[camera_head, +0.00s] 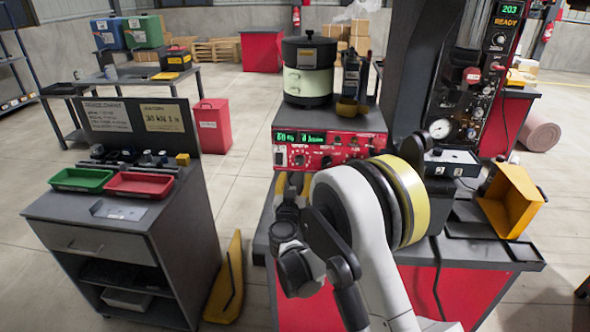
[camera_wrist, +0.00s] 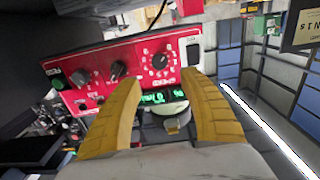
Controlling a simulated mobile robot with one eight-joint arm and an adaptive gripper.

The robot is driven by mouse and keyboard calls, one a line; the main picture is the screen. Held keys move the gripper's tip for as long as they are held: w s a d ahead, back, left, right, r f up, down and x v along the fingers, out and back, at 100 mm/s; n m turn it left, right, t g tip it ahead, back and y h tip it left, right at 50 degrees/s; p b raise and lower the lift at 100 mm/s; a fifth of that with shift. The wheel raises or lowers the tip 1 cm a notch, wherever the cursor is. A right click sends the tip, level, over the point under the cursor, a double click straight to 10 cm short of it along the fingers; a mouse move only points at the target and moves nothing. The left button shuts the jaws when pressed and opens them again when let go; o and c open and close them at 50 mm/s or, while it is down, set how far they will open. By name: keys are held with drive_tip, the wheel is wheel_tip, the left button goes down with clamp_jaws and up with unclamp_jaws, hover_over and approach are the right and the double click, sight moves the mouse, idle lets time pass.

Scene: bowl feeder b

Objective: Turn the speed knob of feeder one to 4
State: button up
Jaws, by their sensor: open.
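The red control panel (camera_head: 345,152) of a bowl feeder is on the bench, under a dark-topped bowl (camera_head: 308,70). Green displays light its upper left. In the wrist view the panel (camera_wrist: 95,66) appears turned over, with the display (camera_wrist: 158,97) low between my fingers. A round dark knob (camera_wrist: 159,61) with a ring of white marks sits just beyond the fingertips; its lettering looks like SPEED. I cannot read its setting. My gripper (camera_wrist: 163,80) is open, its yellow fingers apart, facing the panel, with nothing held. In the head view, my arm hides the panel's lower right.
More knobs (camera_wrist: 117,69) and a green button (camera_wrist: 57,83) are beside the round knob.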

sight(299, 161)
drive_tip(key=w+b, duration=0.1)
drive_tip(key=w, duration=0.4)
drive_tip(key=w+b, duration=0.1)
drive_tip(key=w, duration=0.3)
drive_tip(key=shift+w+d, duration=0.2)
drive_tip(key=shift+w, duration=0.2)
drive_tip(key=shift+r, duration=0.1)
clamp_jaws()
